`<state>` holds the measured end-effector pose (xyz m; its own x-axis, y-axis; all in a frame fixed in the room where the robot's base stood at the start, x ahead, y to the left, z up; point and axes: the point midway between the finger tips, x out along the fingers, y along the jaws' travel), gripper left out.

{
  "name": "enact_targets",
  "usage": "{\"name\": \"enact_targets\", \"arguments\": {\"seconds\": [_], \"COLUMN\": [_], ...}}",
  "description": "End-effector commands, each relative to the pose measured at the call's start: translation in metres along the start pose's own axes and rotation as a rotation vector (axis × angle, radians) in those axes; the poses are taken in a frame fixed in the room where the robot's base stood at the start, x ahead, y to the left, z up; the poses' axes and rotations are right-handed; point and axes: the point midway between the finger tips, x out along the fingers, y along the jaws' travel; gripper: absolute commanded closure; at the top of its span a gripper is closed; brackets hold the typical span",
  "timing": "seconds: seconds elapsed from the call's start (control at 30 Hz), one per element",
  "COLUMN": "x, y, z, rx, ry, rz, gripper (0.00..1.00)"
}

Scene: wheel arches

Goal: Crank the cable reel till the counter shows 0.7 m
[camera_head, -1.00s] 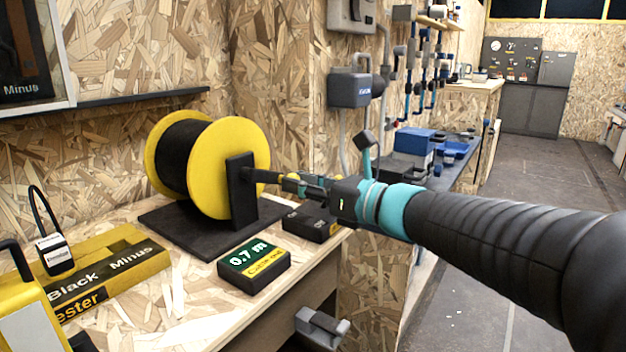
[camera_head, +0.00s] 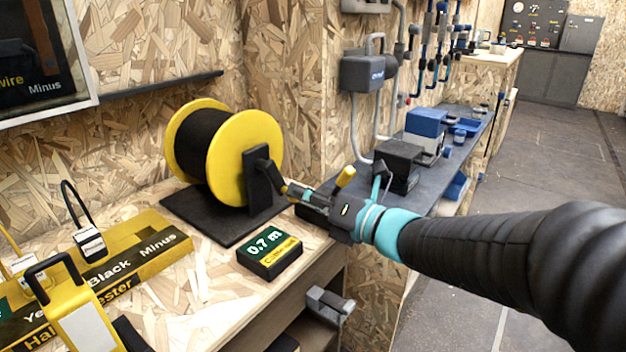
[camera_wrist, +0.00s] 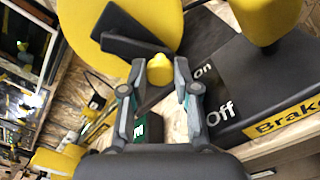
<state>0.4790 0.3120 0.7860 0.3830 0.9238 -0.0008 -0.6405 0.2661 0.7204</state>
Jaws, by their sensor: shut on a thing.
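The cable reel (camera_head: 252,140) has yellow flanges and black cable, and stands on a dark base on the bench. Its black crank arm (camera_head: 264,167) slants down to the right; it also shows in the wrist view (camera_wrist: 135,48). My gripper (camera_head: 290,191) is shut on the yellow crank handle (camera_wrist: 159,68), which sits between the fingertips in the wrist view. The counter (camera_head: 270,256) in front of the reel reads 0.7 m; only a corner of it shows in the wrist view (camera_wrist: 150,128).
A brake box (camera_wrist: 262,82) marked On and Off stands close beside my gripper, with an upright yellow lever (camera_head: 345,177).

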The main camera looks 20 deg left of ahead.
Motion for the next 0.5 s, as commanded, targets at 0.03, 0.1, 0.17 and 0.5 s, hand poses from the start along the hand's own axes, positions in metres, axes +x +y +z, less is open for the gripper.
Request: {"name": "enact_targets", "arguments": {"seconds": [0.03,0.1,0.17,0.5], "x": [0.0,0.0,0.0,0.0001], "y": [0.0018,0.0019,0.002,0.0019], "z": [0.0001,-0.0018,-0.0031,-0.0059], "rx": [0.021,0.047,0.062,0.095], "ry": [0.001,0.001,0.001,0.001], "rz": [-0.001,0.0,0.0,0.001], "gripper": [1.0,1.0,1.0,1.0]}}
